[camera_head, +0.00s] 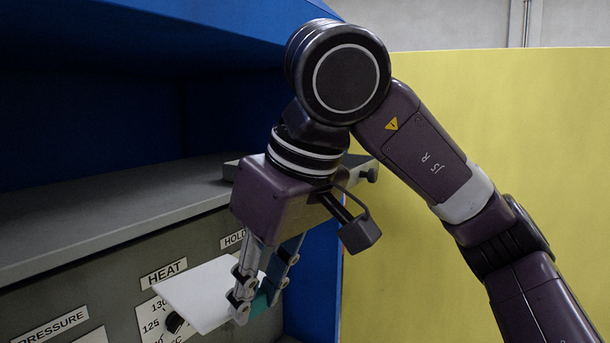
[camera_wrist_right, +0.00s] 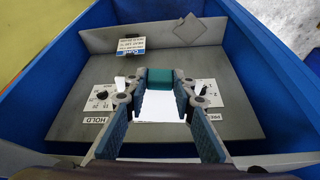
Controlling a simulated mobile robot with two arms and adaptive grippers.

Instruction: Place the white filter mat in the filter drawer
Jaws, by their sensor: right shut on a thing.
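My right gripper (camera_head: 258,298) is shut on the white filter mat (camera_head: 196,292), with its fingers pointing down in front of the grey control panel. The mat is a flat white sheet that juts out to the left of the fingers in the head view. In the right wrist view, the mat (camera_wrist_right: 162,107) shows white between the fingers of the right gripper (camera_wrist_right: 159,88). A teal block (camera_wrist_right: 160,78) sits between the fingertips at the mat's edge. I cannot make out the filter drawer in either view. My left gripper is not in view.
The control panel (camera_head: 107,279) has PRESSURE, HEAT and HOLD labels and a black dial (camera_head: 173,322). A grey ledge (camera_head: 110,208) runs above it, inside a blue housing (camera_head: 315,285). A yellow wall (camera_head: 540,150) stands at the right.

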